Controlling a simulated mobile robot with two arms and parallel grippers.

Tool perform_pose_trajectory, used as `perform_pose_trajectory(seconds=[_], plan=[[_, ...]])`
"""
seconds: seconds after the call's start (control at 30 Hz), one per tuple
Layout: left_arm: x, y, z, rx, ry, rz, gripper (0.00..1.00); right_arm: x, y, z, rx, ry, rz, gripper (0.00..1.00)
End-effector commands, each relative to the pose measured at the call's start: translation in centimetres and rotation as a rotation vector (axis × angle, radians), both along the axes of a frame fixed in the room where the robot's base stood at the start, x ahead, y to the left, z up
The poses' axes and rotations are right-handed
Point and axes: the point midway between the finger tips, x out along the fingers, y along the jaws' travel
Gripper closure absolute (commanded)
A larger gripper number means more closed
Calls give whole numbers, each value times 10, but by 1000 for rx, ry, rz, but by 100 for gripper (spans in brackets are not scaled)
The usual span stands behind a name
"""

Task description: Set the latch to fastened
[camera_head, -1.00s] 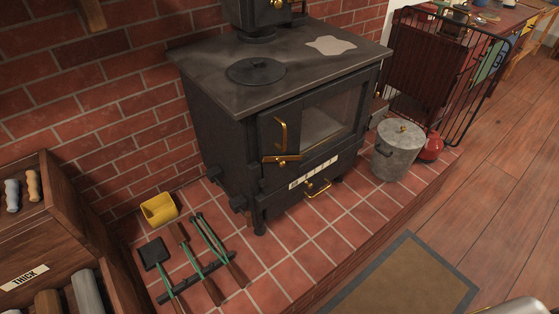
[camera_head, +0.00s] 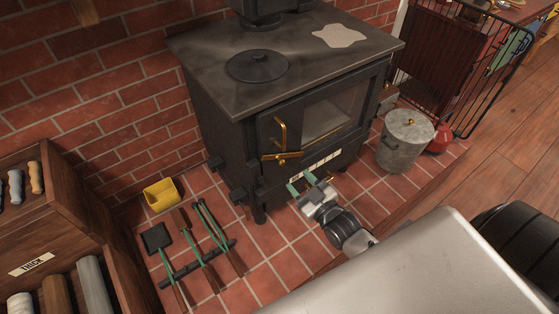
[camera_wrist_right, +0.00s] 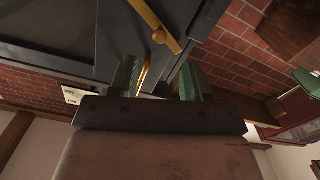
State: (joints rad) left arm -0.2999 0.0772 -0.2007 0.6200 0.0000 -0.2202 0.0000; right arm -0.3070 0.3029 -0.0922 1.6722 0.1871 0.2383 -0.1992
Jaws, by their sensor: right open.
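A black stove (camera_head: 266,95) stands on the red tiled hearth, and its glass-fronted door looks shut. A brass latch bar (camera_head: 282,156) lies nearly level low on the door's left part, below an upright brass handle (camera_head: 281,132). The latch also shows at the top of the right wrist view (camera_wrist_right: 153,26). My right gripper (camera_head: 301,183), with green fingers, is open and empty in front of the stove, below the latch in the head view. In the right wrist view its fingers (camera_wrist_right: 157,80) appear either side of a brass handle, with no clear contact. My left gripper is out of view.
A lidded metal bucket (camera_head: 404,140) and a red object (camera_head: 440,138) stand right of the stove. Fire tools (camera_head: 200,252) and a yellow container (camera_head: 163,194) are on the hearth at left.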

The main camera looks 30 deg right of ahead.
Motion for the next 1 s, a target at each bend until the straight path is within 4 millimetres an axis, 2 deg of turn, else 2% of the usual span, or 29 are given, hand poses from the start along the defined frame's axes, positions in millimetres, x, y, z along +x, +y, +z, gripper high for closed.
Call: perform_pose_trajectory(seconds=[0.03, 0.2, 0.4, 0.57, 0.83, 1.0], plan=[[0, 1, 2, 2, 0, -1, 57, 12, 1, 2, 0, -3, -1, 52], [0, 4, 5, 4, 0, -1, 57, 44, 6, 1, 1, -1, -2, 52], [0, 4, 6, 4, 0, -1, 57, 71, 10, 0, 2, 1, 0, 52], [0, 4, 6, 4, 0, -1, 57, 80, 11, 0, 1, 2, -1, 52], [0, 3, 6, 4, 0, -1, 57, 81, 11, -1, 1, 3, -1, 52], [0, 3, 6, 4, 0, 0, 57, 81, 11, -1, 1, 2, -1, 78]])
